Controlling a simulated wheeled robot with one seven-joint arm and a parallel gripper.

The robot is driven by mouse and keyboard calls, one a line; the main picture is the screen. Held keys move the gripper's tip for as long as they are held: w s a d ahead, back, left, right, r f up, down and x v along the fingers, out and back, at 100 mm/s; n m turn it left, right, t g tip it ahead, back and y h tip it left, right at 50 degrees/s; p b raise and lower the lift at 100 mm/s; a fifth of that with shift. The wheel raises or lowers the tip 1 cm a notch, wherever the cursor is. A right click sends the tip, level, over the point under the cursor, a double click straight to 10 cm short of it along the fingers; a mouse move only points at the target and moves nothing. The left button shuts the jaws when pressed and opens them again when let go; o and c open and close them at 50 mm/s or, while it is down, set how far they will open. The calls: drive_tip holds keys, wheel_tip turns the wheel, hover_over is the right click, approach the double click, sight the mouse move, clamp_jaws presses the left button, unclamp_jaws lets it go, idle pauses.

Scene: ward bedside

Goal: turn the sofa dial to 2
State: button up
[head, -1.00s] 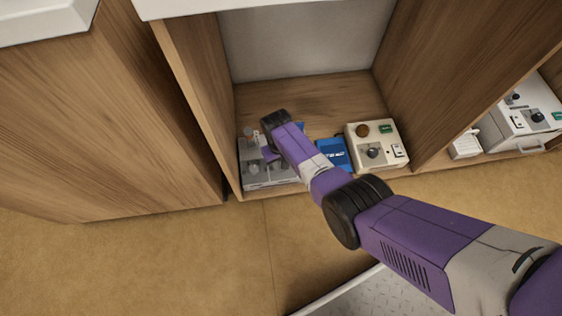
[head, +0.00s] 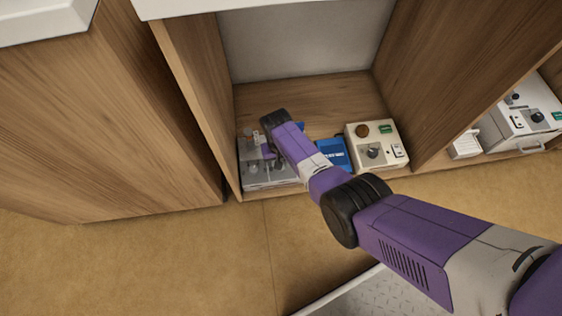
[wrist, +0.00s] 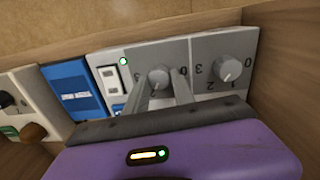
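A grey control panel (head: 284,178) lies at the left of the shelf compartment; in the wrist view its grey faces (wrist: 205,48) carry two round dials. One dial (wrist: 158,77) sits between the fingers of my gripper (wrist: 161,82), which look open, with a finger on each side and a small gap visible. The other dial (wrist: 229,69) is to the right, with marks 0 to 3 around it; its light pointer line faces downward. I cannot read which dial is the sofa one. The gripped-side dial's pointer is unclear, and its lower marks are hidden by my fingers.
A blue box (head: 333,154) and a cream control unit (head: 376,146) stand right of the panel. The wooden compartment's left wall (head: 195,90) is close to the panel.

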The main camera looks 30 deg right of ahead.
drive_tip(key=o, duration=0.4)
drive_tip(key=r+p, duration=0.2)
drive_tip(key=r, duration=0.2)
drive_tip(key=r+p, duration=0.3)
drive_tip(key=shift+a+r, duration=0.2)
drive_tip(key=shift+r, duration=0.2)
